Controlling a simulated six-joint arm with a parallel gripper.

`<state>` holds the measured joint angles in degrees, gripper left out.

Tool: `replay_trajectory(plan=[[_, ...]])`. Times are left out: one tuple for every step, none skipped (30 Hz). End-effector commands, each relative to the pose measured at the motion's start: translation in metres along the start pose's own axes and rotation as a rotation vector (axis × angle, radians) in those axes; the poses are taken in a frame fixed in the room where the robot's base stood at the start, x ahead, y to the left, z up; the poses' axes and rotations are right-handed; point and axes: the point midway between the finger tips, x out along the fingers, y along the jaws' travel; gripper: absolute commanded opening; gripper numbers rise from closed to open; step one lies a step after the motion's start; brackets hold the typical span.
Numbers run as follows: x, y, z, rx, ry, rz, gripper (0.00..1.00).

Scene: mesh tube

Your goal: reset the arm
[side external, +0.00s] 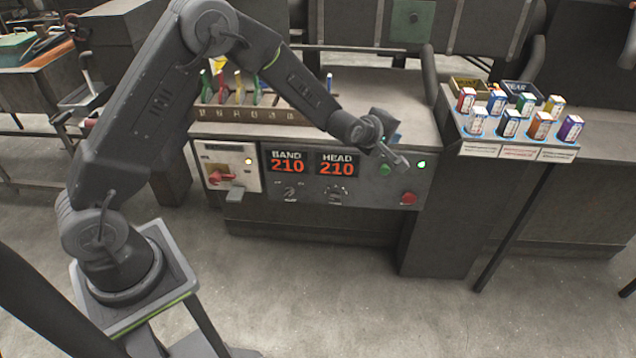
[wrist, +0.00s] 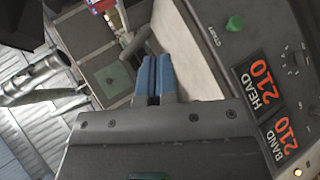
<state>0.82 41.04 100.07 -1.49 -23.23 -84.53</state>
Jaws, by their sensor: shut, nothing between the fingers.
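My arm reaches over the front of a grey machine (side external: 330,238). My gripper (side external: 403,163) is in front of the right part of the machine's control panel, near the green button (side external: 385,170). In the wrist view my gripper (wrist: 154,80) shows two blue fingertips side by side, shut with nothing between them. The panel's BAND display (side external: 287,163) and HEAD display (side external: 337,165) both read 210 in red digits. In the wrist view the HEAD display (wrist: 258,85), the BAND display (wrist: 285,130) and the green button (wrist: 234,23) lie to the right of the fingers.
A red button (side external: 408,198) is at the panel's lower right. A red switch (side external: 217,177) sits on a pale box at left. A rack of coloured tools (side external: 255,112) stands on the machine top. A tray of coloured boxes (side external: 515,135) is at right. The front floor is open.

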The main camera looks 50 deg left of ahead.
Motion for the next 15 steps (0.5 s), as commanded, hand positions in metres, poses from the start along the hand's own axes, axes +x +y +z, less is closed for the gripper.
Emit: replay_trajectory(plan=[[-0.022, 0.017, -0.002, 0.067, -0.003, -0.018, 0.0], [-0.034, 0.024, -0.002, 0.111, -0.006, -0.036, 0.0], [-0.05, 0.031, -0.003, 0.17, -0.012, -0.058, 0.0], [-0.063, 0.036, -0.004, 0.214, -0.017, -0.076, 0.0], [-0.076, 0.041, -0.004, 0.259, -0.023, -0.092, 0.0], [-0.094, 0.046, -0.005, 0.318, -0.032, -0.115, 0.0], [-0.107, 0.049, -0.005, 0.361, -0.039, -0.131, 0.0], [-0.12, 0.051, -0.006, 0.406, -0.048, -0.148, 0.0], [-0.139, 0.054, -0.006, 0.464, -0.06, -0.17, 0.0], [-0.153, 0.056, -0.006, 0.508, -0.07, -0.184, 0.0], [-0.167, 0.056, -0.006, 0.551, -0.08, -0.199, 0.0], [-0.185, 0.056, -0.007, 0.61, -0.095, -0.22, 0.0], [-0.199, 0.055, -0.007, 0.654, -0.108, -0.235, 0.0], [-0.213, 0.054, -0.007, 0.698, -0.12, -0.249, 0.0], [-0.232, 0.052, -0.007, 0.755, -0.139, -0.268, 0.0]])
